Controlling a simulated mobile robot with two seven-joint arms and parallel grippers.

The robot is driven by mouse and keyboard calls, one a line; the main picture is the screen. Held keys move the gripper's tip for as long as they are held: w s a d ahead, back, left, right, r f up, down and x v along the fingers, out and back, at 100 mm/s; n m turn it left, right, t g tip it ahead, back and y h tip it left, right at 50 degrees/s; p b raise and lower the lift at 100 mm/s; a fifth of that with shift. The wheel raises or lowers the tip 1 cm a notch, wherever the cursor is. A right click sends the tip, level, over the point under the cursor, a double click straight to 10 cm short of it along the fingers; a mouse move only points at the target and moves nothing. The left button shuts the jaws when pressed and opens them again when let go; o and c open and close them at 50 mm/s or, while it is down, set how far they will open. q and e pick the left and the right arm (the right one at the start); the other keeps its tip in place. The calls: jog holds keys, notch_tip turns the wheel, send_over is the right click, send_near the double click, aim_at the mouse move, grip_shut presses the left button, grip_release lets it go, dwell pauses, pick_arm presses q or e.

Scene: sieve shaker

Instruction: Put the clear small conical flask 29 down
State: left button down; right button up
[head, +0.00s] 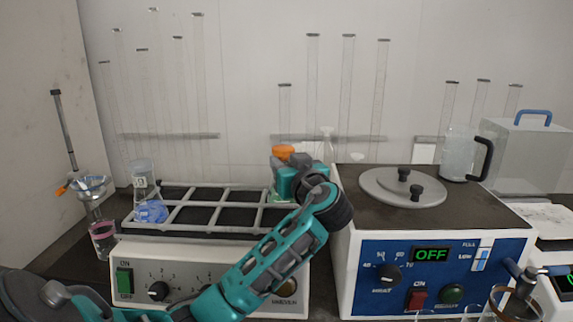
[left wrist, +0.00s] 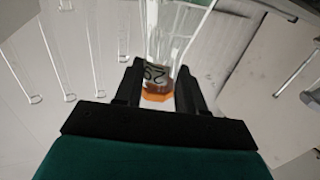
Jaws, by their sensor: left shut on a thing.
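The clear small conical flask 29 (left wrist: 156,72) is between the two dark fingers of my left gripper (left wrist: 156,90) in the left wrist view, with its number label facing the camera. The gripper is shut on it. An orange patch shows just below the label; I cannot tell whether it belongs to the flask. In the head view my left gripper (head: 300,163) is behind the right end of the shaker's rack, and my arm hides much of that area. A clear flared neck (head: 327,132) shows just right of the gripper; the rest is hard to make out.
The shaker with a grey rack (head: 190,215) holds a labelled clear vessel with blue contents (head: 150,210) at left. An orange-topped object (head: 283,152) is beside my gripper. Tall cylinders line the wall.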

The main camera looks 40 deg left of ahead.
pick_arm(q)
jog(key=shift+f, duration=0.15)
jog(key=c, duration=0.7)
grip_release()
jog(key=shift+o, duration=0.2)
